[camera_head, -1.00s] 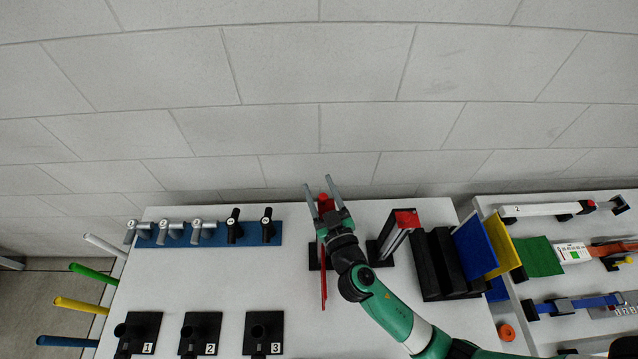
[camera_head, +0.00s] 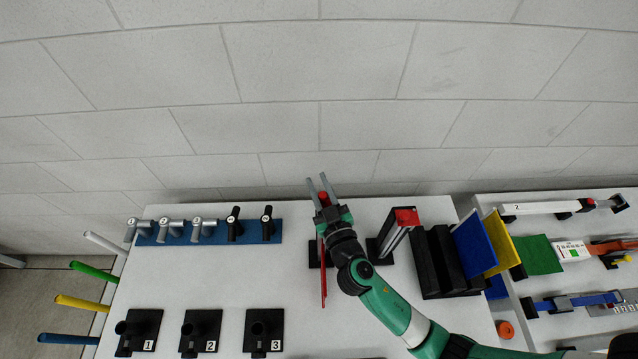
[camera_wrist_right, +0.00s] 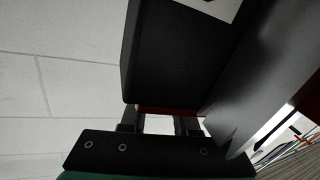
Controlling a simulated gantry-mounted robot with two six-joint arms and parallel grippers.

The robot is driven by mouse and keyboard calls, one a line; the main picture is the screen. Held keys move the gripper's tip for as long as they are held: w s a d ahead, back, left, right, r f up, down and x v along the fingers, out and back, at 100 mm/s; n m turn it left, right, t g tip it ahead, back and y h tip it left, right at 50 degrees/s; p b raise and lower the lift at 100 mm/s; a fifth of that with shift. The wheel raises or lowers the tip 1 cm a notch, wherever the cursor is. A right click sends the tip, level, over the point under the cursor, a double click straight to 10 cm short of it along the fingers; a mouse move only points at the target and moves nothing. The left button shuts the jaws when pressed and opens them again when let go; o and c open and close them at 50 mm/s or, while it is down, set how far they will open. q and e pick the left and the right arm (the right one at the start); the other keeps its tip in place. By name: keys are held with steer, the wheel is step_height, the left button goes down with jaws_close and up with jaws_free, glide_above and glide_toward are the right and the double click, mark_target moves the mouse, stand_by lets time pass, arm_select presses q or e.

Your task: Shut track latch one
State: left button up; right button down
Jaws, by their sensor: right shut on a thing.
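My right gripper (camera_head: 318,181) is at the back of the white table, with its fingers pointing to the wall. It is shut on a red latch part (camera_head: 323,197), which shows between the fingers. A thin red bar (camera_head: 324,285) and a black base (camera_head: 314,256) show below and beside the wrist; the wrist hides the rest. In the right wrist view the fingers (camera_wrist_right: 160,126) lie at a red edge (camera_wrist_right: 166,111) under a large black block (camera_wrist_right: 180,50). No number is readable there. My left gripper is not in view.
A silver track with a red top (camera_head: 405,218) stands just right of my wrist. Black racks (camera_head: 440,265) with a blue panel (camera_head: 474,250) and a yellow panel (camera_head: 504,245) are further right. A blue rail with several handles (camera_head: 214,233) is at left. The table between is clear.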

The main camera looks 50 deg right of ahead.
steer(key=shift+a+n+y, duration=0.1)
steer(key=shift+n+y, duration=0.2)
steer(key=shift+y, duration=0.1)
steer(key=shift+s+a+r+n+t+y+p, duration=0.15)
steer(key=shift+a+n+y+p, duration=0.75)
steer(key=shift+n+y+p, duration=1)
steer(key=shift+s+a+f+n+t+y+p, duration=0.15)
steer(key=shift+a+n+y+p, duration=0.75)
steer(key=shift+y+p, duration=1.85)
steer(key=shift+s+a+r+n+t+y+p, duration=0.15)
steer(key=shift+a+n+y+p, duration=0.7)
steer(key=shift+n+y+p, duration=1.35)
steer(key=shift+m+h+p, duration=0.25)
steer(key=shift+m+p, duration=0.15)
steer(key=shift+m, duration=0.3)
steer(key=c, duration=0.7)
jaws_free()
steer(key=shift+o, duration=0.2)
